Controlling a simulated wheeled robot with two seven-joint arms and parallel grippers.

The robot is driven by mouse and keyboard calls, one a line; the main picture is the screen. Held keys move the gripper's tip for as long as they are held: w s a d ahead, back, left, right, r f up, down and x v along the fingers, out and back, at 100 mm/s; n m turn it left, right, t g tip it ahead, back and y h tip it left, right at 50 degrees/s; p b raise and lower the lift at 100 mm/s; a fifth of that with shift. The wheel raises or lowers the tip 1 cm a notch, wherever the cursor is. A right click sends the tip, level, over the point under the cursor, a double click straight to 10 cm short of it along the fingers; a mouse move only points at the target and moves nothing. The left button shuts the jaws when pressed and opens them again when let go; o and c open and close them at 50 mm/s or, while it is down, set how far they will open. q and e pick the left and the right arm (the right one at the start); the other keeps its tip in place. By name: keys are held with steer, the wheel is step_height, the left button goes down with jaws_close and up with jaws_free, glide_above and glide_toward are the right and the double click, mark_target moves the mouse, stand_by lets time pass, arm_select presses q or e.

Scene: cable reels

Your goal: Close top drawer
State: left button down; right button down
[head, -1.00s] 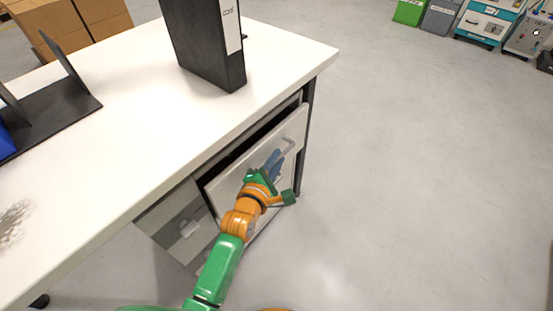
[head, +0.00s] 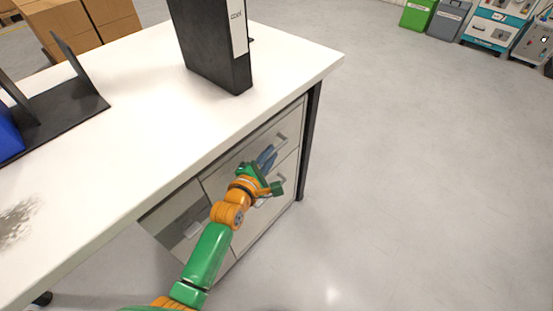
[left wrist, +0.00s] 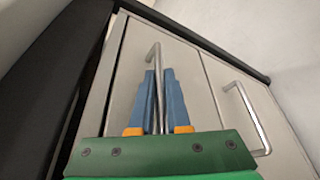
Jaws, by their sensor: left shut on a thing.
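The top drawer (head: 228,168) is in the cabinet under the white table. In the head view its front lies about flush with the cabinet, with no clear gap showing. Its metal handle (head: 281,140) also shows in the left wrist view (left wrist: 155,56). My left gripper (head: 267,155) is at this handle; in the left wrist view its two blue fingers (left wrist: 160,98) stand on either side of the bar, shut on it. My green and orange left arm hides part of the drawer fronts. My right gripper is not in view.
A lower drawer with its own handle (head: 279,181) is just below. A black binder (head: 216,60) stands on the white table (head: 130,130) above. A dark table leg (head: 310,140) is right of the cabinet. The floor (head: 420,170) to the right is clear.

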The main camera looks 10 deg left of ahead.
arm_select(q)
steer(key=shift+a+r, duration=0.1)
steer(key=c, duration=1.2)
jaws_free()
steer(key=shift+w, duration=0.1)
steer(key=shift+c, duration=0.2)
steer(key=o, duration=0.4)
steer(key=shift+a, duration=0.1)
steer(key=shift+c, duration=0.2)
steer(key=p+v, duration=0.1)
steer(key=v, duration=0.2)
steer(key=shift+r+p, duration=0.1)
steer(key=shift+p, duration=0.3)
steer(key=p+v, duration=0.1)
steer(key=v, duration=0.3)
steer(key=shift+f, duration=0.2)
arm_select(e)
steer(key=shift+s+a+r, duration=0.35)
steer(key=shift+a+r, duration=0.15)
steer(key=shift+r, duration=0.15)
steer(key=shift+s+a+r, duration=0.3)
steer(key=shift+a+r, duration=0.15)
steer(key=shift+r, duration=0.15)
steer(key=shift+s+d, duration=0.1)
